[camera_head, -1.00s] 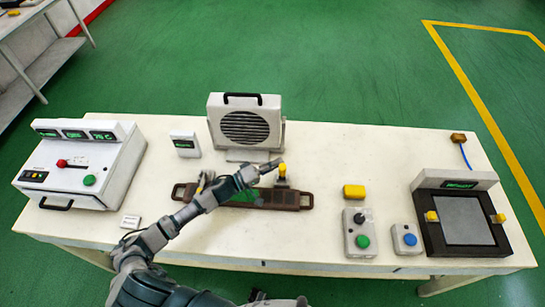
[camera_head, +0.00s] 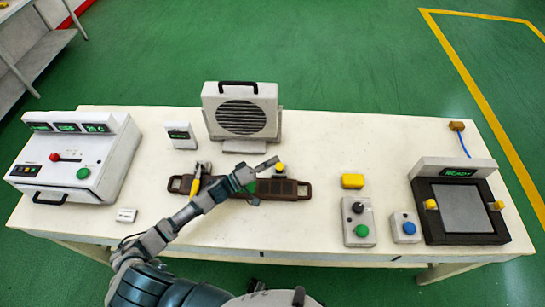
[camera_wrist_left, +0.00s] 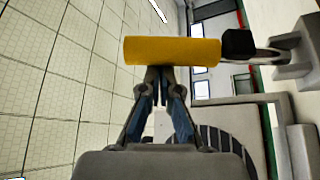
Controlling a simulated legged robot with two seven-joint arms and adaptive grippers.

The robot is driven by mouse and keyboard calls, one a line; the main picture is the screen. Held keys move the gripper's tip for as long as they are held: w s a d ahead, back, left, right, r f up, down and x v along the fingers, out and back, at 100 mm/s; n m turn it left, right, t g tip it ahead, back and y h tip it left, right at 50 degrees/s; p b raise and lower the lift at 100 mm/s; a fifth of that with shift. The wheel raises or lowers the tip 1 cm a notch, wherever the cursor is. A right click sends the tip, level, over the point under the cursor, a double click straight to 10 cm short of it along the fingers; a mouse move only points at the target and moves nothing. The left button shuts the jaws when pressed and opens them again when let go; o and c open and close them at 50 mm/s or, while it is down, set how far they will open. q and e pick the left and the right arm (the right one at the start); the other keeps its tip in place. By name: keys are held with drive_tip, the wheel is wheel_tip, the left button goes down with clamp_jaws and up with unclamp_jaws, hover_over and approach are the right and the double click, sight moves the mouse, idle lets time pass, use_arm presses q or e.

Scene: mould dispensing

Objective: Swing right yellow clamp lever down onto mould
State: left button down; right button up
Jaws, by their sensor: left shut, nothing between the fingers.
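The long dark brown mould (camera_head: 293,195) lies across the middle of the table, with a green patch near its centre. The right yellow clamp lever (camera_head: 279,167) stands at the mould's right part; its yellow handle also shows in the left wrist view (camera_wrist_left: 170,50), joined to a black piece and a metal bracket. My left gripper (camera_head: 272,162) is shut and empty, its tips right at the yellow handle; the wrist view (camera_wrist_left: 166,75) shows them against it. The left clamp lever (camera_head: 195,187) is at the mould's left part, partly beside my arm. My right gripper is out of view.
A grey fan unit (camera_head: 241,117) stands behind the mould. A control console (camera_head: 78,160) is at the left, with a small display box (camera_head: 181,136). Button boxes (camera_head: 358,222) (camera_head: 404,228) and a dark press frame (camera_head: 463,232) stand at the right. The table front is mostly clear.

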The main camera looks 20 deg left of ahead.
use_arm(q)
drive_tip(key=shift+s+d+f+m+g+h+b, duration=0.1)
drive_tip(key=shift+s+d+f+m+h+b, duration=0.2)
drive_tip(key=shift+s+f+m, duration=0.5)
drive_tip(key=shift+s+d+f+m+g+h+b, duration=0.15)
drive_tip(key=shift+s+f+m+h, duration=0.4)
drive_tip(key=shift+s, duration=0.3)
drive_tip(key=shift+s+d+f+m+g+h+b, duration=0.1)
drive_tip(key=shift+s+d+f+m+h+b, duration=0.15)
drive_tip(key=shift+s+f+m, duration=0.55)
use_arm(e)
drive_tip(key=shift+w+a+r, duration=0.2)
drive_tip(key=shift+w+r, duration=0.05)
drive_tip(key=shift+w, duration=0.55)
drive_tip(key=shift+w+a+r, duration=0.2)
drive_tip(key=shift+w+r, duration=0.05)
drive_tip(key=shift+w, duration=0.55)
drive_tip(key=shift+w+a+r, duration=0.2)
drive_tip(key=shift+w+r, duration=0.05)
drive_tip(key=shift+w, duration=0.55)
use_arm(q)
drive_tip(key=shift+s+a, duration=0.1)
drive_tip(key=shift+s+a+f, duration=0.15)
drive_tip(key=shift+a+f, duration=0.05)
drive_tip(key=shift+a, duration=0.05)
drive_tip(key=s+a, duration=0.7)
drive_tip(key=a, duration=0.2)
drive_tip(key=shift+s+a, duration=0.35)
drive_tip(key=shift+a, duration=0.05)
drive_tip(key=shift+f, duration=0.1)
